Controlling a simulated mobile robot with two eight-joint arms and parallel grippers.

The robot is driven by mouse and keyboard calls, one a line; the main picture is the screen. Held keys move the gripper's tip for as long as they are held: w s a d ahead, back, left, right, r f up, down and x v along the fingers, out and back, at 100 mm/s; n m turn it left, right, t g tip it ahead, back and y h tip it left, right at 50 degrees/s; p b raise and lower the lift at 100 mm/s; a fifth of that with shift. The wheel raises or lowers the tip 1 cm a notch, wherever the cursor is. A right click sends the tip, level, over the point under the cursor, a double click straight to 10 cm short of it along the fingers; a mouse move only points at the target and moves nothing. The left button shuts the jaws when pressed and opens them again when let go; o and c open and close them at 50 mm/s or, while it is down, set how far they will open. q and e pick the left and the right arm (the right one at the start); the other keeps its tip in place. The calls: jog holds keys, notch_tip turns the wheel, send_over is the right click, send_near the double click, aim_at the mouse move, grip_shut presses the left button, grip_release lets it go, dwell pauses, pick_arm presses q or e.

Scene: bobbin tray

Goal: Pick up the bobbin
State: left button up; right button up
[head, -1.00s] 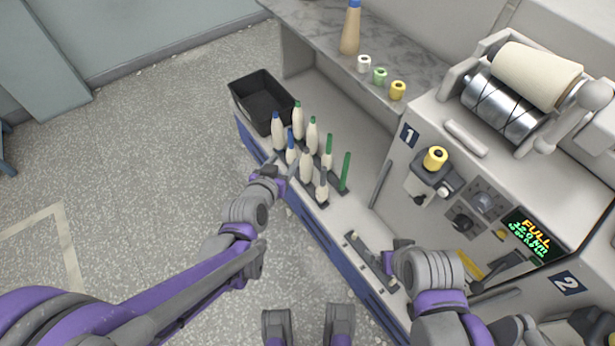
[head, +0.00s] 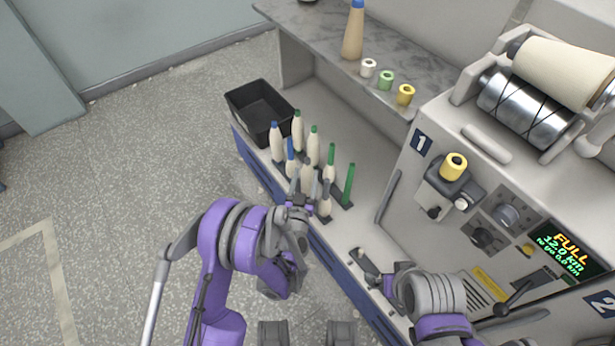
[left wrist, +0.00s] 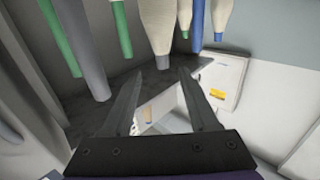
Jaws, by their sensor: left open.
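Cream bobbins with blue, green or grey tops stand upright in rows on a dark tray (head: 343,203), along with green pegs (head: 348,184). My left gripper (head: 306,187) is open at the tray's front edge, close to a grey-topped bobbin (head: 326,199) and another cream bobbin (head: 307,174) that it partly hides. In the left wrist view the jaws (left wrist: 160,75) are apart with nothing between them. A cream bobbin (left wrist: 160,28) lies just beyond the fingertips, with a grey peg (left wrist: 91,65) to its left. My right gripper (head: 375,277) is low over the bench; its jaws are unclear.
An empty black bin (head: 262,112) stands behind the tray. A shelf (head: 420,65) holds a tall bobbin (head: 354,32) and small white, green and yellow spools. A winding machine (head: 440,140) with a display reading FULL stands at the right. The floor on the left is clear.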

aim_at(307, 164)
pick_arm(q)
jog(key=w, duration=0.6)
jog(key=shift+w+d+f, duration=0.3)
jog(key=shift+w+f, duration=0.05)
grip_shut()
dwell(1.1)
